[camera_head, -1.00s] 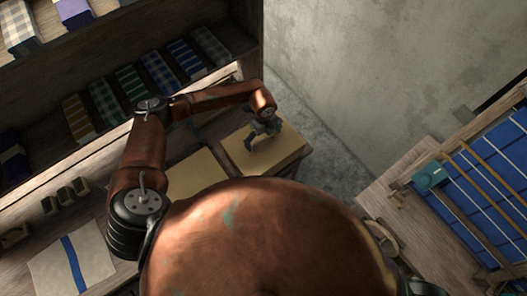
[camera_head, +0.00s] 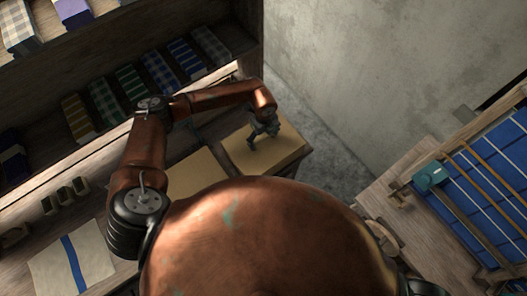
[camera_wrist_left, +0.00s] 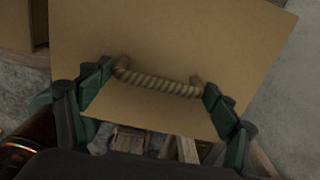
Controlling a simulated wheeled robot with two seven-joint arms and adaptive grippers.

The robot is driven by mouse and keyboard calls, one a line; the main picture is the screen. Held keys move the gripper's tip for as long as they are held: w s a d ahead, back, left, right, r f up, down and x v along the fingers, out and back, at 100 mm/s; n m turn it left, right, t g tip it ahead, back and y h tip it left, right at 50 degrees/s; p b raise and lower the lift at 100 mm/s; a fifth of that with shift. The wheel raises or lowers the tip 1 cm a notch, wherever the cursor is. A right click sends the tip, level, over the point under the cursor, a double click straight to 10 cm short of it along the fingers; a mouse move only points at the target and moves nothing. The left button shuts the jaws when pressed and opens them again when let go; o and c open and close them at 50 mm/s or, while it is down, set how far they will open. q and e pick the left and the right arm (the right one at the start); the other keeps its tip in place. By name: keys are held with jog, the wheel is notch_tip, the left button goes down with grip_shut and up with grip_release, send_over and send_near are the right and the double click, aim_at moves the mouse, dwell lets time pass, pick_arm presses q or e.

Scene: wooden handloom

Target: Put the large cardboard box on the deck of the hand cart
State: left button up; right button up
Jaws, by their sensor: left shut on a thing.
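A cardboard box (camera_head: 283,153) with a flat tan top is at the right end of the wooden bench, below the shelves. My left gripper (camera_head: 262,137) is over this top. In the left wrist view, the tan box face (camera_wrist_left: 190,35) fills much of the picture and carries a twisted rope handle (camera_wrist_left: 157,84). My left gripper (camera_wrist_left: 158,97) has its green fingers at the two ends of the rope and is shut on this handle. I cannot tell whether the box is lifted. I cannot make out the hand cart or its deck. My right gripper is out of view.
Another tan cardboard surface (camera_head: 198,176) lies just left of the box. Shelves with folded cloths (camera_head: 130,85) stand behind. A loom with blue cloth (camera_head: 480,190) is at the right. Bare grey floor (camera_head: 345,172) lies between bench and loom.

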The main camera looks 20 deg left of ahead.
pick_arm(q)
jog(key=shift+c, duration=1.1)
